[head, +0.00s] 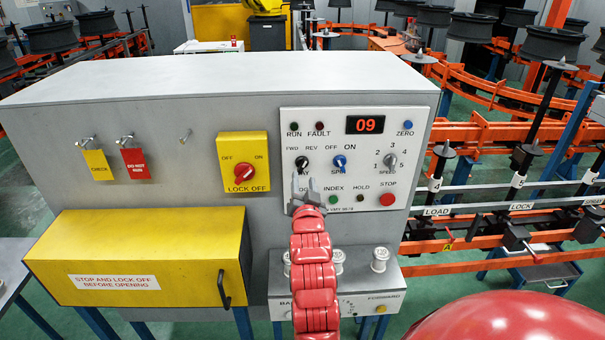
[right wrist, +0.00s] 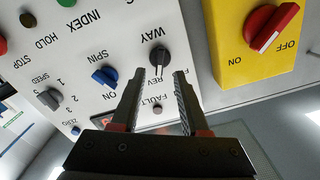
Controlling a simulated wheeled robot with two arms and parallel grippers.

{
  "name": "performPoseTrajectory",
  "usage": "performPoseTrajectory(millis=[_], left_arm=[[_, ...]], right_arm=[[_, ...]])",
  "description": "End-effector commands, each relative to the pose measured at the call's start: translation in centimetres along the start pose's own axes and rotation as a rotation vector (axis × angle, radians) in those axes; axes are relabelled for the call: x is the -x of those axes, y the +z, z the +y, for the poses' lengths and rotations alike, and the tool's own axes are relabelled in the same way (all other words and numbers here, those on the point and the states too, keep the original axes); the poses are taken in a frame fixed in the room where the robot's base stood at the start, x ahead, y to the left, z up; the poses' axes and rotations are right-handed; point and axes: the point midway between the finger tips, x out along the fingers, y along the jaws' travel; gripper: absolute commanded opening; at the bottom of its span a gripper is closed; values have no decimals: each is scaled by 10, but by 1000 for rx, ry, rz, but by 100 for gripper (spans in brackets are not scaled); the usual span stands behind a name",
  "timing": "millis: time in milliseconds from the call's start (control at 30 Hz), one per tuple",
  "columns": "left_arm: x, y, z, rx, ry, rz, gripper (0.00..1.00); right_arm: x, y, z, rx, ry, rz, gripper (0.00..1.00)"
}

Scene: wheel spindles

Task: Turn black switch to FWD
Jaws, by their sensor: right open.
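The black switch (head: 302,162) is a round knob at the upper left of the white control panel, below the FWD and REV labels. In the right wrist view the panel is upside down, and the black switch (right wrist: 159,57) shows just beyond the fingertips. My right gripper (head: 303,180) is open and empty, just below the switch in the head view. In the right wrist view its two fingers (right wrist: 160,73) stand apart, pointing toward the knob, with no clear contact. My left gripper is not in view.
Push buttons, including a red STOP (head: 387,199), line the panel below. A yellow lock-off box (head: 243,162) with a red knob is left of the panel.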

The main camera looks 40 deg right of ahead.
Motion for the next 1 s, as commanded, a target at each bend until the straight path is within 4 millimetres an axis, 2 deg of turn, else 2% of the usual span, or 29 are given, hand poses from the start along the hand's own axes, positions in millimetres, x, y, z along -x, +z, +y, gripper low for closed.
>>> performPoseTrajectory(millis=[33,100,333,500,767,1000], left_arm=[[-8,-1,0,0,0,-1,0],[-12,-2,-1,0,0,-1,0],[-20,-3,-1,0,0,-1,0],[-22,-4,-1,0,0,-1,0],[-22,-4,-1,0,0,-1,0],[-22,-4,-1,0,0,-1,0]], right_arm=[[-10,-3,-1,2,4,-4,45],[-22,-4,-2,2,2,-1,45],[-48,-2,-1,2,0,-2,45],[-55,-1,-1,1,0,0,45],[-56,0,0,1,0,-1,45],[-56,0,0,1,0,-1,4]])
